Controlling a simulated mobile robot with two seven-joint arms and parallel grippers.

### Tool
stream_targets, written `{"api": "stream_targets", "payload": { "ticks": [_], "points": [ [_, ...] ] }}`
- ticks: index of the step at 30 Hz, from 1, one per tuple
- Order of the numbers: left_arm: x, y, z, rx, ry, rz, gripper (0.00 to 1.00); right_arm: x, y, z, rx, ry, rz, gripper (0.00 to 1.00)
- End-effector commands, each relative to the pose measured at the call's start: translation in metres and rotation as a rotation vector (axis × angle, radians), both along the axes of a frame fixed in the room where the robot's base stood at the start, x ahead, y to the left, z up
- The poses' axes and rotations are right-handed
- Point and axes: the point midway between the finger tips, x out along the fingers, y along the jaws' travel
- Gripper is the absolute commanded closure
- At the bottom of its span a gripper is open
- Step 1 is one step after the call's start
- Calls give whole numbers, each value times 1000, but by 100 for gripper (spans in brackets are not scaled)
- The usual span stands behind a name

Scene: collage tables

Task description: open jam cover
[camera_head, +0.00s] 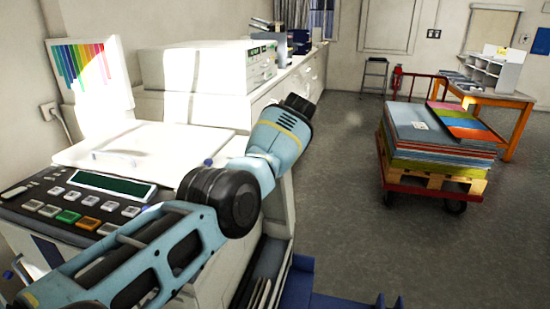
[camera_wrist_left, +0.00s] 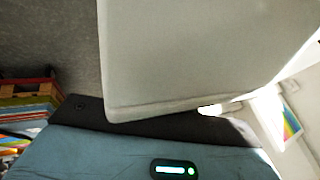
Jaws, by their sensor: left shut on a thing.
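The pale grey machine (camera_head: 215,270) with a button panel (camera_head: 85,200) stands at the left in the head view. My left arm reaches across its front right, and its dark end (camera_head: 298,106) hides the jaws. In the left wrist view a large pale flat panel (camera_wrist_left: 200,55), seemingly the jam cover, fills the upper middle close to the camera. My teal wrist with a lit indicator lies below it. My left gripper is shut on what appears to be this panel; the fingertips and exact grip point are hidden. My right gripper is in neither view.
A white counter with a boxy device (camera_head: 205,70) stands behind the machine. A red cart (camera_head: 420,185) with a pallet of coloured sheets stands at the right. Blue parts (camera_head: 330,298) lie low at the bottom. Grey floor between machine and cart is clear.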

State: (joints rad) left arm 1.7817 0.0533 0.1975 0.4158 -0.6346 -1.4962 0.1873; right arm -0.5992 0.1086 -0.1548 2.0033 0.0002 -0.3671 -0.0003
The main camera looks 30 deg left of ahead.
Motion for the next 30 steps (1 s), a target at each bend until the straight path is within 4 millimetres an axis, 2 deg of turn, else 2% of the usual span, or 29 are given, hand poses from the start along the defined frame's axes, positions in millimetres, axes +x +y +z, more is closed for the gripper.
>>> {"api": "stream_targets", "payload": {
  "ticks": [1, 5, 6, 16, 24, 30],
  "points": [
    [-1, 1, -1, -1, 4, 2, 70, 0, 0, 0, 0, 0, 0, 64],
    [-1, 0, -1, -1, 4, 2, 53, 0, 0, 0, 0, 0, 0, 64],
    [-1, 0, -1, 0, 3, 1, 52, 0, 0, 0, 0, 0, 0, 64],
    [-1, -2, 5, -1, 0, 1, 52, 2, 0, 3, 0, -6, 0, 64],
    [-10, -21, 43, 0, -6, 0, 52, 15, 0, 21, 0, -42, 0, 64],
    [-16, -32, 62, 0, -1, 2, 52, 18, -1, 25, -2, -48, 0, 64]
  ]
}}
